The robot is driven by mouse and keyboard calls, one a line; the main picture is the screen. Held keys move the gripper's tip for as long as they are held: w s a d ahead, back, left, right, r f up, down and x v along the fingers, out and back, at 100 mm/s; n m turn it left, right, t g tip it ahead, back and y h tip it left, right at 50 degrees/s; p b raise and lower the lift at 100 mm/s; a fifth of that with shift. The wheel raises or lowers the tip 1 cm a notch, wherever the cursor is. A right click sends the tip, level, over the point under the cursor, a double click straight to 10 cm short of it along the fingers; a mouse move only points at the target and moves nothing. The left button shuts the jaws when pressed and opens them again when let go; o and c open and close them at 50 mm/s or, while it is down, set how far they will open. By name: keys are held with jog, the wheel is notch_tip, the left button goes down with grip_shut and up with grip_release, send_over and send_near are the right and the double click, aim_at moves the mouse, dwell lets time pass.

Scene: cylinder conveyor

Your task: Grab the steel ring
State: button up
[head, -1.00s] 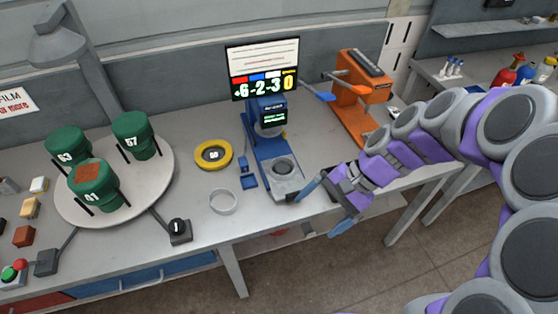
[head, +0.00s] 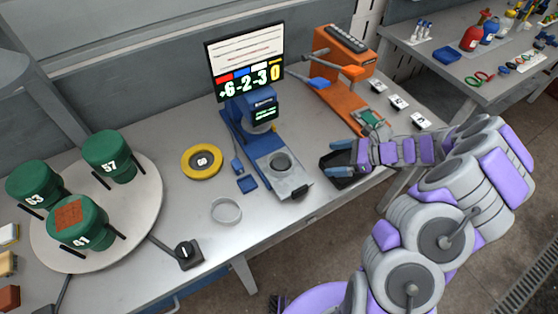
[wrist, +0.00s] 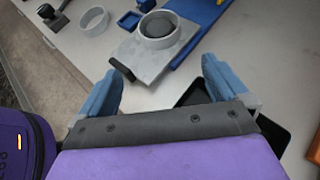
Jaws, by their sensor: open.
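A thin pale steel ring (head: 227,219) lies flat on the grey workbench, in front of the yellow disc and left of the blue press. It also shows at the top left of the wrist view (wrist: 95,30), beyond the left finger. My gripper (head: 336,152) is to the right of the press, well apart from the loose ring. A second grey ring-shaped collar (wrist: 159,31) sits on the press's metal plate (head: 290,183), nearer to my gripper than the loose ring.
The blue press (head: 241,125) with a screen (head: 244,62) stands mid-bench. A yellow disc (head: 187,166) lies left of it. A turntable (head: 146,215) with green cylinders is at left, a black knob box (head: 188,254) near the front edge. A black tray (head: 340,181) is below my gripper.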

jog(key=b, duration=0.2)
send_near(278, 162)
jog(key=shift+s+a+f, duration=0.1)
jog(key=shift+a+f, duration=0.4)
jog(key=shift+f, duration=0.1)
jog(key=shift+w+a+f+b, duration=0.25)
jog(key=shift+a+f+b, duration=0.2)
jog(key=shift+b, duration=0.1)
jog(key=x, duration=0.2)
jog(key=r+b+x, duration=0.1)
jog(key=x, duration=0.2)
jog(key=shift+a+f, duration=0.1)
jog(key=shift+a, duration=0.25)
jog(key=shift+d, duration=0.45)
jog(key=shift+c, duration=1.2)
jog(key=c, duration=0.5)
jog(key=shift+a, duration=0.25)
jog(key=shift+c, duration=0.2)
